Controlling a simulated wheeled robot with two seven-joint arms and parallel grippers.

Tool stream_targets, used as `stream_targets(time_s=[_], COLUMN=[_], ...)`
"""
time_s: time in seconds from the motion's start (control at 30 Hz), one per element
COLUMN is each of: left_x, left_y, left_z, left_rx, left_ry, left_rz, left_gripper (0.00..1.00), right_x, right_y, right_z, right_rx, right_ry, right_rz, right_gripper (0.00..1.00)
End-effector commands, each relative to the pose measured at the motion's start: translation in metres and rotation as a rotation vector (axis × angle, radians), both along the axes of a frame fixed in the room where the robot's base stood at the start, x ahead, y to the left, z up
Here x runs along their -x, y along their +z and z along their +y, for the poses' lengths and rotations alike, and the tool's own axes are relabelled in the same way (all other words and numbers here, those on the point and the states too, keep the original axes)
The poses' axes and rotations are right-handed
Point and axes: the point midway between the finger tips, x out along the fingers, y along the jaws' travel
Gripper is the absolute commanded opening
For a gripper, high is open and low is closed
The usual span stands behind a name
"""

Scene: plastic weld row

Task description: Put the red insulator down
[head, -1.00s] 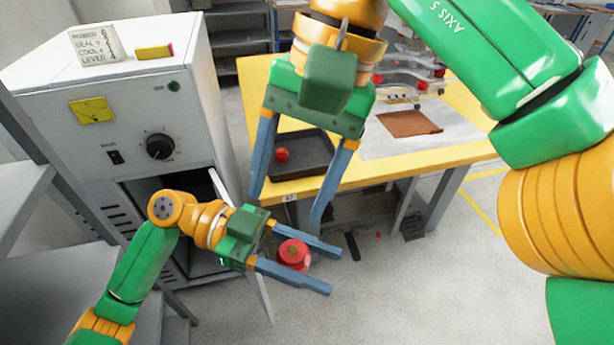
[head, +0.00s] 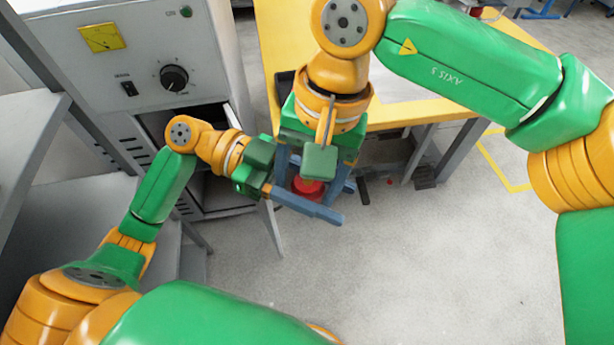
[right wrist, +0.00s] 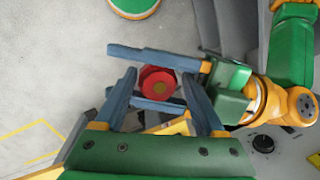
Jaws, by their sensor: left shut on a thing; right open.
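The red insulator (head: 308,187) is a short round red piece, held in the air in front of the grey cabinet. My left gripper (head: 345,202) is shut on it, with the insulator between its long blue fingers. In the right wrist view the insulator (right wrist: 158,82) shows its round face with a tan centre. My right gripper (head: 311,182) points down from above, open, with its fingers on either side of the insulator. In the right wrist view these fingers (right wrist: 158,78) appear apart from the insulator; contact cannot be told. Its palm partly hides the insulator in the head view.
The grey cabinet (head: 150,40) with a dial stands at the left, its lower compartment open and its door (head: 270,228) swung out. A yellow-edged table (head: 265,50) is behind my right gripper. A dark tray (head: 284,84) on it is mostly hidden.

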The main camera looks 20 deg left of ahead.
Motion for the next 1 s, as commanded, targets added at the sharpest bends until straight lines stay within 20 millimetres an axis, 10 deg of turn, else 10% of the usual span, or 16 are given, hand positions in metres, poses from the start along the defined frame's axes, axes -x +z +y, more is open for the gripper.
stream_targets(time_s=[0.07, 0.33, 0.53, 0.57, 0.67, 1.0], left_x=[0.0000, 0.0001, 0.0001, 0.0002, 0.0001, -0.0007], left_y=[0.0001, 0.0001, -0.0002, -0.0002, -0.0001, 0.0002], left_z=[0.0000, -0.0002, -0.0004, -0.0004, -0.0003, 0.0045], left_rx=[0.000, 0.001, 0.000, 0.000, 0.000, -0.002], left_ry=[0.000, -0.001, -0.001, -0.001, -0.001, 0.001], left_rz=[0.000, 0.000, 0.000, 0.000, 0.000, 0.002], left_gripper=[0.00, 0.00, 0.00, 0.58, 0.85, 0.85], right_x=[-0.0001, 0.0001, 0.0003, 0.0002, 0.0001, -0.0001], right_y=[0.0002, 0.0008, 0.0012, 0.0015, 0.0013, 0.0008], right_z=[0.0000, 0.0007, 0.0014, 0.0016, 0.0011, 0.0002], right_rx=[0.000, -0.003, -0.006, -0.007, -0.005, -0.001], right_ry=[0.000, 0.000, 0.000, 0.000, 0.000, 0.000], right_rz=[0.000, 0.000, 0.000, 0.000, 0.000, 0.000], right_gripper=[0.72, 0.01, 0.00, 0.00, 0.00, 0.00])
